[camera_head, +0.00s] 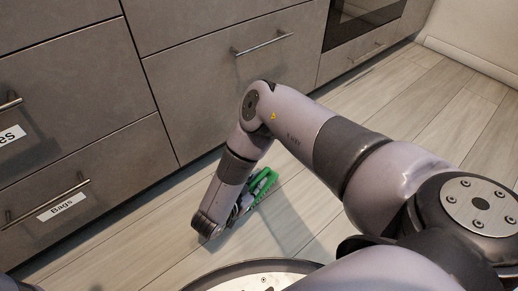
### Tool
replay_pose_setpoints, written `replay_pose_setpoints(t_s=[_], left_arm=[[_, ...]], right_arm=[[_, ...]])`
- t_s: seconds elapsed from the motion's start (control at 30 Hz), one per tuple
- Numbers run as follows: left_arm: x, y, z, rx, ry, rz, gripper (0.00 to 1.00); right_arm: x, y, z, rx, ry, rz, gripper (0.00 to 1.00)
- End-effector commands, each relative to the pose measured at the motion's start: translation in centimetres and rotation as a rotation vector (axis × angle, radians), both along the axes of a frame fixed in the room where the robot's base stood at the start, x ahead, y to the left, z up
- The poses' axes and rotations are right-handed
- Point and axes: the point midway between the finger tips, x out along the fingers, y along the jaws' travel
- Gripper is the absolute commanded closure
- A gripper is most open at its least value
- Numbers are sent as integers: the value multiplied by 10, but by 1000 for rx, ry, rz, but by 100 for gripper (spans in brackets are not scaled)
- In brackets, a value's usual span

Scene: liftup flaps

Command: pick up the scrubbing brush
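The green scrubbing brush (263,182) lies at floor level in the middle of the view, partly hidden behind my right forearm and wrist. My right arm comes in from the right and bends down to the floor. My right gripper (243,203) is right at the brush, overlapping it in the picture. The wrist covers most of the gripper, so I cannot tell whether its fingers are open or shut on the brush. My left gripper is not in view.
Grey cabinet drawers (85,120) with bar handles stand along the back and left, one labelled "Bags" (62,206). An oven (362,22) is at the top. The light plank floor (455,125) is clear to the right.

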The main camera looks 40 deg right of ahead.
Motion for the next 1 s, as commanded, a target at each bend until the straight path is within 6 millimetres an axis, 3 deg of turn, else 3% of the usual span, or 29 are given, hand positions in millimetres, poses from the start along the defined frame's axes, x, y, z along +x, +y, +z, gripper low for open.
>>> replay_pose_setpoints(t_s=[0.2, 0.7, 0.87, 1.0], left_arm=[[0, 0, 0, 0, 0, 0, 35], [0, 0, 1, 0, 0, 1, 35], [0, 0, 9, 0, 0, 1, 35], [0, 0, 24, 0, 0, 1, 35]], right_arm=[[0, 0, 0, 0, 0, 0, 100], [0, 0, 1, 0, 0, 0, 100], [0, 0, 11, 0, -1, 0, 100], [0, 0, 30, -1, -1, -1, 100]])
